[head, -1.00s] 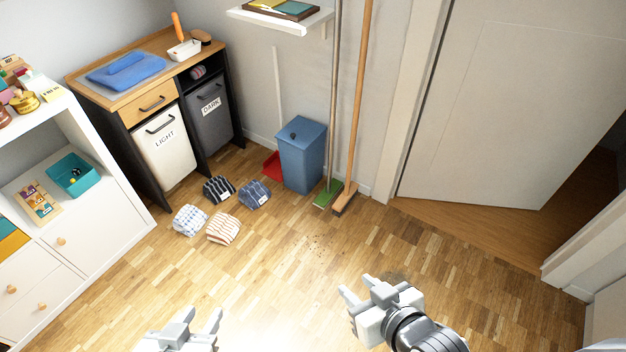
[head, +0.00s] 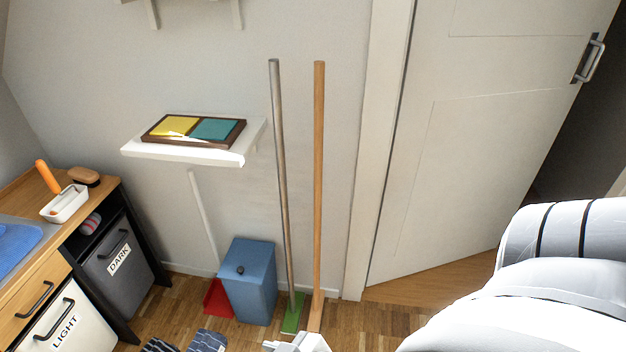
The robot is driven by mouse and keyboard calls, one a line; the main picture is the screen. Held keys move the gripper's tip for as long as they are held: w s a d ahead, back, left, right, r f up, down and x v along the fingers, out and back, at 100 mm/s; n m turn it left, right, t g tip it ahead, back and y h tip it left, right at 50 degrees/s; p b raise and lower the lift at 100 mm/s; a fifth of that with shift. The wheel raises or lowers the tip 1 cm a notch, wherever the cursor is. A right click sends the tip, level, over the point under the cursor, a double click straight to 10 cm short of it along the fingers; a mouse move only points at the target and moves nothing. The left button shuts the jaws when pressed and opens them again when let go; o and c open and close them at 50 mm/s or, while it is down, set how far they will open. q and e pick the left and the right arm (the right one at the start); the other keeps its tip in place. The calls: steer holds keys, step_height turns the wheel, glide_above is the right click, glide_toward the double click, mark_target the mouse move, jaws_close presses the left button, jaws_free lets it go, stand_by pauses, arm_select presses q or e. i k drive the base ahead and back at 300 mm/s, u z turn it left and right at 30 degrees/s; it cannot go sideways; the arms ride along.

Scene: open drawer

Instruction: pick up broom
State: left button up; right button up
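The broom (head: 318,180) has a long light-wood handle and stands nearly upright against the wall, left of the door frame. Its lower end is partly hidden behind white gripper parts at the bottom edge. A second tool with a grey metal handle (head: 281,170) and a green head (head: 293,314) stands just left of it. My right gripper (head: 296,343) shows only in part at the bottom edge, in front of the broom's foot. Whether it touches the broom, or how its fingers stand, I cannot tell. My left gripper is out of view.
A blue bin (head: 250,285) and a red dustpan (head: 217,300) stand left of the tools. A white shelf (head: 190,152) with a yellow and teal box juts from the wall. The door (head: 490,130) stands at right. A laundry cabinet (head: 118,262) is at left.

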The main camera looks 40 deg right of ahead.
mark_target(315, 317)
steer(key=z, duration=0.85)
steer(key=i, duration=1)
steer(key=z, duration=0.95)
